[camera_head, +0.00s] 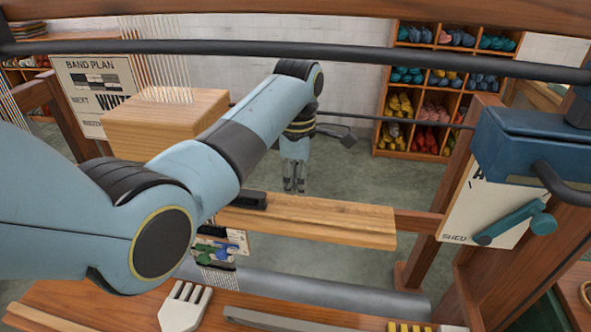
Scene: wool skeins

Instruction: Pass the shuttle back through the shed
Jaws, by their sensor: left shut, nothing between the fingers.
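My left gripper (294,186) hangs straight down from the light-blue arm that comes in from the left. Its fingers are together and empty, in front of the grey floor and above the far edge of a wooden ledge (330,221). A dark, narrow piece (243,200) lies at the ledge's left end; I cannot tell whether it is the shuttle. A wooden block (165,122) with white threads (157,60) rising above it stands at the left. A patch of coloured band and pale warp (218,252) shows below the ledge. The shed opening is hidden by my arm. My right gripper is not in view.
A grey roller (300,290) runs below the ledge. A white comb (184,306) lies on the front wooden board. A blue housing (525,142) and a teal lever (515,222) on a "SHED" panel stand at the right. A dark bar (400,57) crosses above.

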